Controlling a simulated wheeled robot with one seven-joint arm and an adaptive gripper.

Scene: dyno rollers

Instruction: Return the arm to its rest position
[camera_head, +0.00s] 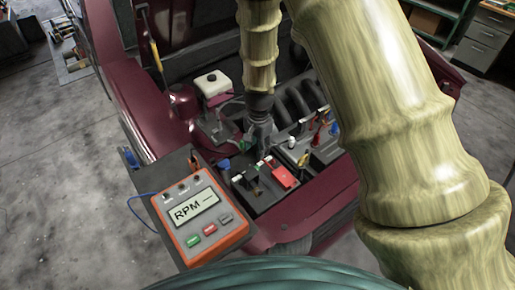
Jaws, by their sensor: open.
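My arm (385,90) shows as thick, pale yellow ringed links across the right side and the top middle. One link comes down from the top into the open engine bay. At its end, my dark gripper (262,148) points down just behind a black battery (265,195). The fingers are small and dark against dark parts, and nothing is clearly seen between them. I cannot tell whether the tips touch anything below. A red piece (284,174) lies on top of the battery, in front of the gripper.
An orange meter (200,222) reading "RPM" sits on a grey tray at the car's front left. The dark red car body (125,80) surrounds the bay. Grey floor (60,170) is open at left.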

